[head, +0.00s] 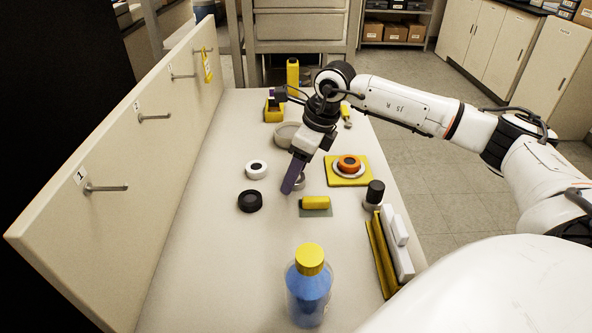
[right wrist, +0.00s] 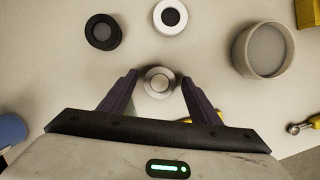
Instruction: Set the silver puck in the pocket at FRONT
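The silver puck (right wrist: 158,82) is a small round metal disc on the table. In the right wrist view it lies between the two fingers of my right gripper (right wrist: 159,79), with a gap on each side. In the head view the puck (head: 300,181) is mostly hidden behind the purple fingers of that gripper (head: 291,184), which point down at the table. My right gripper is open. My left gripper is not in view. I cannot make out a pocket marked FRONT in either view.
A white ring (head: 256,170) and a black ring (head: 250,201) lie left of the gripper. A blue bottle (head: 309,287) stands in front.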

